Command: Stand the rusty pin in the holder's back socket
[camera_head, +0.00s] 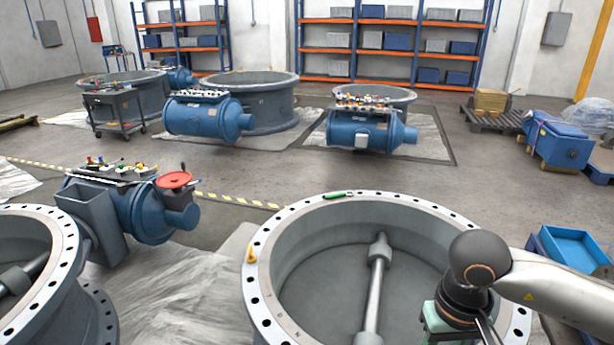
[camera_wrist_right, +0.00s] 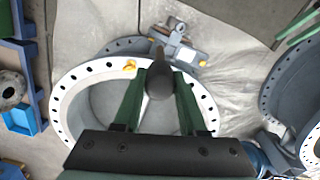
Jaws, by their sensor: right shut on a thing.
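My right gripper (camera_wrist_right: 161,75) is shut on a dark brown, rounded thing with a narrow end, which looks like the rusty pin (camera_wrist_right: 159,86). Its green fingers press on it from both sides, and it is held above the large grey valve ring. In the head view my right arm comes in from the right, over the right side of that valve ring (camera_head: 262,290); the fingertips are cut off by the lower edge. I cannot make out the holder or its back socket in either view.
A yellow fitting (camera_head: 251,253) and a green tool (camera_head: 338,195) lie on the ring's rim. A blue actuator with a red handwheel (camera_head: 174,180) stands at left. A blue bin (camera_head: 575,248) is at right. Open floor lies beyond the ring.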

